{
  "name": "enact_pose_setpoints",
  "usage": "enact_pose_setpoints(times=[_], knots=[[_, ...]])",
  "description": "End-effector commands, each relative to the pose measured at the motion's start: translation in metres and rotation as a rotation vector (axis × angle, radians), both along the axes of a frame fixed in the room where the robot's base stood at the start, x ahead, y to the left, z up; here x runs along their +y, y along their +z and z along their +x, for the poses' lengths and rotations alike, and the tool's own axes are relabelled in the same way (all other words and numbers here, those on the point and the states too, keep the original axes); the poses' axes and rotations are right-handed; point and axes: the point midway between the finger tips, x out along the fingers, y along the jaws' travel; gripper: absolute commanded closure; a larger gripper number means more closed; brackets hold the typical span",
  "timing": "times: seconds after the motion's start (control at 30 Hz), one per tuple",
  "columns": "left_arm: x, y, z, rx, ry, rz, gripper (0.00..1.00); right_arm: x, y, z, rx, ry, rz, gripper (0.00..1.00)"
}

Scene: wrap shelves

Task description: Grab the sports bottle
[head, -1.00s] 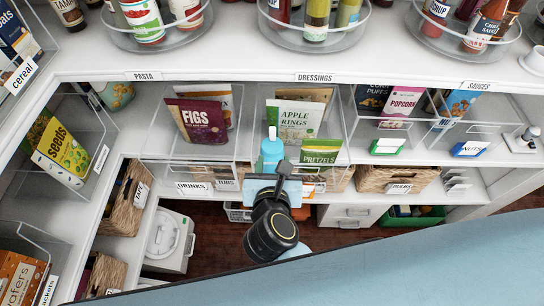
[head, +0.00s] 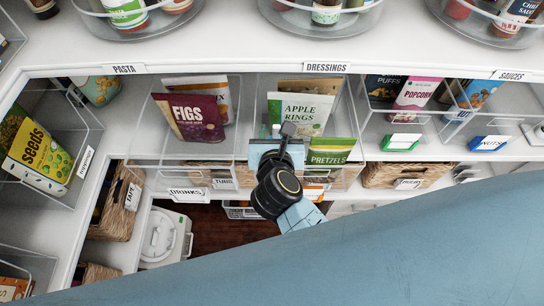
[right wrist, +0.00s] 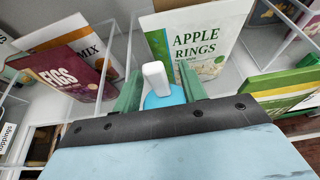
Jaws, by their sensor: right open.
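The sports bottle is light blue with a white spout. In the right wrist view the bottle (right wrist: 165,98) stands between the two green fingers of my right gripper (right wrist: 161,88), with a finger on each side. The gripper is open, and I cannot tell whether either finger touches the bottle. In the head view my right gripper (head: 277,150) is at the front of the middle shelf bin and hides most of the bottle. My left gripper is not in view.
An Apple Rings bag (head: 300,114) stands just behind the bottle. A Pretzels bag (head: 331,151) is close on the right and a Figs bag (head: 190,117) on the left. Clear bin walls flank this space, and the dressings shelf (head: 240,60) lies above.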

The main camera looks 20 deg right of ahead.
Motion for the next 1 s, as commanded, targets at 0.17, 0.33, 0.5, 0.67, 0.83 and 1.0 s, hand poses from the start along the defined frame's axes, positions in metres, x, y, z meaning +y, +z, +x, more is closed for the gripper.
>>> enact_pose_setpoints(times=[0.17, 0.33, 0.5, 0.67, 0.83, 1.0], knots=[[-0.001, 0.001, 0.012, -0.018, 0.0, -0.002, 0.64, 0.0, 0.0, 0.0, 0.001, 0.0, 0.0, 0.58], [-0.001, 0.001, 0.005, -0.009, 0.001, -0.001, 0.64, 0.0, 0.0, 0.0, 0.001, 0.0, 0.0, 0.77], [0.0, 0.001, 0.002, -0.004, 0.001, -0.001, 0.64, 0.0, 0.0, 0.0, 0.001, 0.0, 0.0, 0.99], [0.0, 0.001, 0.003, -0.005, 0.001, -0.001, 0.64, 0.0, 0.0, 0.0, 0.001, 0.0, 0.0, 1.0], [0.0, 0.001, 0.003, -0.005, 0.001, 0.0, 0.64, 0.0, 0.001, 0.0, -0.002, 0.001, 0.001, 1.0], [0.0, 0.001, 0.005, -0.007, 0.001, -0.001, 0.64, 0.0, 0.002, 0.0, -0.002, 0.001, 0.001, 1.0]])
